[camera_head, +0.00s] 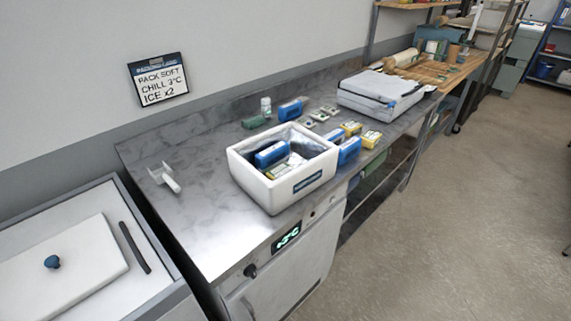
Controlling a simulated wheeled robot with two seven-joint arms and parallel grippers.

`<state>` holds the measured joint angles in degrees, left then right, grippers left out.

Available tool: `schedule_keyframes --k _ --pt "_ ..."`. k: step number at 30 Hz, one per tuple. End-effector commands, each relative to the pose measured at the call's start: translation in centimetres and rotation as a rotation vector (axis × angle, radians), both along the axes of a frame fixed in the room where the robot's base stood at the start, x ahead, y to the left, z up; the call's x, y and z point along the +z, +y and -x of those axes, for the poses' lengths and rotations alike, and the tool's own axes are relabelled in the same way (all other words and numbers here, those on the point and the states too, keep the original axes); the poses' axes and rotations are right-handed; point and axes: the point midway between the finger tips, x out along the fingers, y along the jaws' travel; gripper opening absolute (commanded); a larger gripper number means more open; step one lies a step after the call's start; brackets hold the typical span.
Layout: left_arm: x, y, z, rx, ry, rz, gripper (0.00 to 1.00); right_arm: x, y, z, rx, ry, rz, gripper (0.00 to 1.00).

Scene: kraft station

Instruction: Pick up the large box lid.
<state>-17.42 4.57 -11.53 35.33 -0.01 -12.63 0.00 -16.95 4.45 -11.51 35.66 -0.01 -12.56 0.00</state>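An open white box (262,184) stands near the front edge of the steel counter, with blue and yellow packs and a grey liner inside. A large white, flat, lid-like slab (378,88) lies on the counter to the right and farther back; a small dark item is at its front edge. I cannot tell whether it is a loose lid or a closed box. Another white panel with a blue knob (52,262) lies on the chest unit at lower left. Neither of my grippers is in view.
Blue packs (348,151) and yellow packs (371,139) stand right of the open box. A small bottle (266,106) and several small items are behind it. A white handled tool (166,178) lies at left. The counter's left part is mostly clear; open floor (450,220) is at right.

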Motion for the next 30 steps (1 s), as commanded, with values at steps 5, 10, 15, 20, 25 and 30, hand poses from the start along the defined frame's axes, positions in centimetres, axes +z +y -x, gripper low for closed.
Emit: schedule_keyframes --k 5,10,15,20,25,30 --pt "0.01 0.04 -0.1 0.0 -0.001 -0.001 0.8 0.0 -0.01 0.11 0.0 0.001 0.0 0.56" --pt "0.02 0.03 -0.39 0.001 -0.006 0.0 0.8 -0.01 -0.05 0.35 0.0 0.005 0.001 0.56" --pt "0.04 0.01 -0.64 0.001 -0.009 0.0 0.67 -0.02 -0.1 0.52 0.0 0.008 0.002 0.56" --pt "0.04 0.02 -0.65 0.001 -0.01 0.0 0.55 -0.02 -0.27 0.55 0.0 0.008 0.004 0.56" --pt "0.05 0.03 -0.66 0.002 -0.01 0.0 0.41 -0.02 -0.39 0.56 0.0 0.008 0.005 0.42" --pt "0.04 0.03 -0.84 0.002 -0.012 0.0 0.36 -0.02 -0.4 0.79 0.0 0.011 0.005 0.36"
